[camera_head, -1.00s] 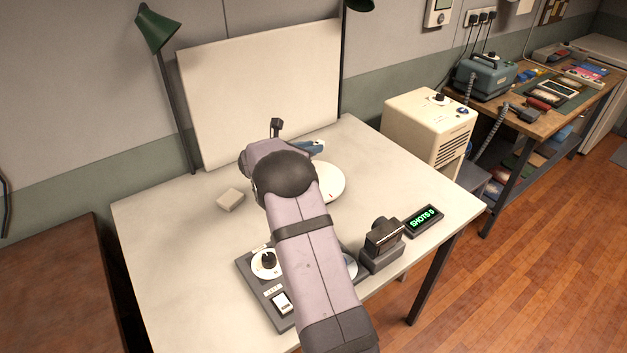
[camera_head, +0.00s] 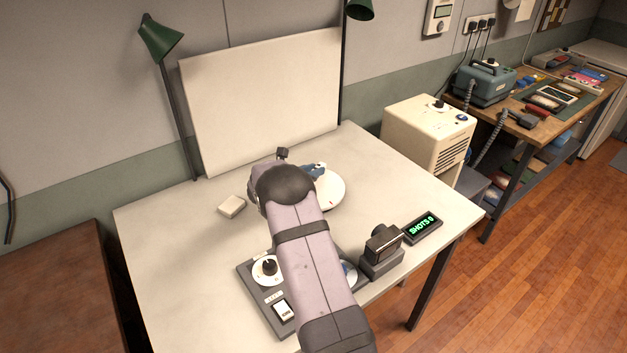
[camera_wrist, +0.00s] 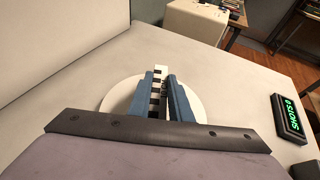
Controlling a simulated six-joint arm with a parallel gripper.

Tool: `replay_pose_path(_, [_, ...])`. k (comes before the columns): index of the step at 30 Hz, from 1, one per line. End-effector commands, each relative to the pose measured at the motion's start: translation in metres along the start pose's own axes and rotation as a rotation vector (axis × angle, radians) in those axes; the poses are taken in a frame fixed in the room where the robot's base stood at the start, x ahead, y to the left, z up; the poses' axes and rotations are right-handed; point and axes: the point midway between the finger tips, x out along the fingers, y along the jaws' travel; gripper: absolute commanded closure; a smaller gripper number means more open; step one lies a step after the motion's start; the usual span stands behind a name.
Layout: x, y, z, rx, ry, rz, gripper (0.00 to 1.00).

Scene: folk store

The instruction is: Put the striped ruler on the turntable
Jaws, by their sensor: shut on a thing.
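The striped ruler (camera_wrist: 157,88), white with dark bands along one side, is between the blue fingers of my gripper (camera_wrist: 158,95) in the wrist view. My gripper is shut on it. The ruler is over the round white turntable (camera_wrist: 113,97); I cannot tell whether it touches it. In the head view the turntable (camera_head: 333,196) is partly hidden behind my arm, and a blue finger of my gripper (camera_head: 314,171) shows above it. The ruler is hardly visible there.
A small pale block (camera_head: 232,207) lies left of the turntable. A control panel (camera_head: 262,287), a dark camera-like device (camera_head: 382,250) and a display reading SHOTS 0 (camera_head: 422,228) are at the front. A white backdrop board (camera_head: 262,98) stands behind. The table's left side is clear.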

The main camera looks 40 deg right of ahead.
Motion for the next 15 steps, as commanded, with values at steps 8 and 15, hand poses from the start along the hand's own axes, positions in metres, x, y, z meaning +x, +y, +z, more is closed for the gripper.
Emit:
replay_pose_path(8, [0.011,0.000,-0.029,-0.002,0.002,-0.001,1.00])
replay_pose_path(15, [0.015,0.000,-0.037,0.000,0.000,0.000,1.00])
